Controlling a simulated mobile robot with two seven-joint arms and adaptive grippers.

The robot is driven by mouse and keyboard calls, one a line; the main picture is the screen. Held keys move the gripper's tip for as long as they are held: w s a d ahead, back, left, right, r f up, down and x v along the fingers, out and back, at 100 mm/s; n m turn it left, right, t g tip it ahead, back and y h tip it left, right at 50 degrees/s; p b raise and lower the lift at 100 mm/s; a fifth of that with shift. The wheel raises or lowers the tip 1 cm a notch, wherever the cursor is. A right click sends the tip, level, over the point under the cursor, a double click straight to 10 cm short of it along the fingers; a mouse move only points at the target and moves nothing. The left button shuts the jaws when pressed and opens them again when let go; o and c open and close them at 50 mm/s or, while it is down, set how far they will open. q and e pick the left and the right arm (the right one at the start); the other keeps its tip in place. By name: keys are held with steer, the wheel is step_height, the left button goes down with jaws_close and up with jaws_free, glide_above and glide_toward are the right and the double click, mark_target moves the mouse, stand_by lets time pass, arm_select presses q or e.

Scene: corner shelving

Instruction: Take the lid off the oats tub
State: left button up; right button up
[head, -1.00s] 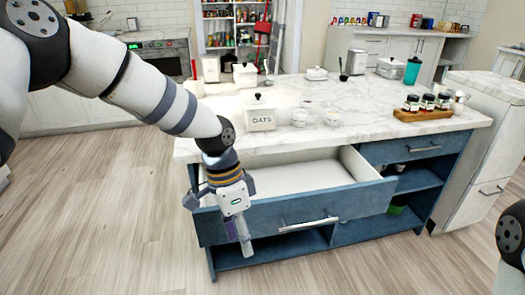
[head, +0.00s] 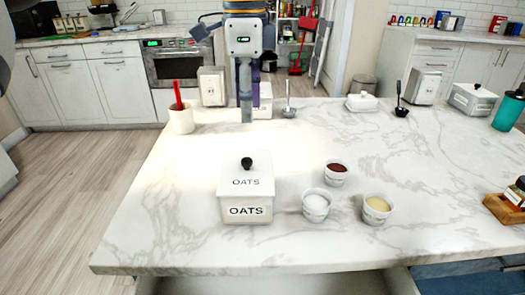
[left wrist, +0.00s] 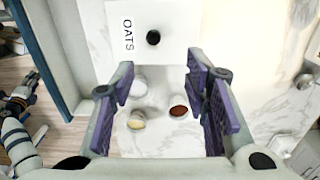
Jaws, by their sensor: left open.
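The oats tub (head: 246,211) is a white square tub marked OATS, upright on the marble counter. Its white lid (head: 247,183), with a round black knob (head: 247,163), sits on top. My left gripper (head: 246,118) points down beyond the tub in the head view, apart from it. In the left wrist view my left gripper (left wrist: 160,85) has its purple-padded fingers wide apart with nothing held. The lid (left wrist: 178,22) and knob (left wrist: 153,37) lie beyond the fingertips there.
Three small bowls, with white (head: 316,206), brown (head: 336,174) and yellow (head: 376,210) contents, stand right of the tub. A white pot with a red handle (head: 181,119) stands at the back left. The open drawer (head: 285,284) is below the front edge. Counter left of the tub is clear.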

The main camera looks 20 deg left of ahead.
mark_target(247, 160)
arm_select(q)
steer(key=f, duration=0.3)
steer(key=s+f, duration=0.1)
steer(key=f, duration=0.6)
steer(key=shift+s+a+f, duration=0.1)
steer(key=shift+s+f, duration=0.05)
steer(key=shift+f, duration=0.4)
jaws_close()
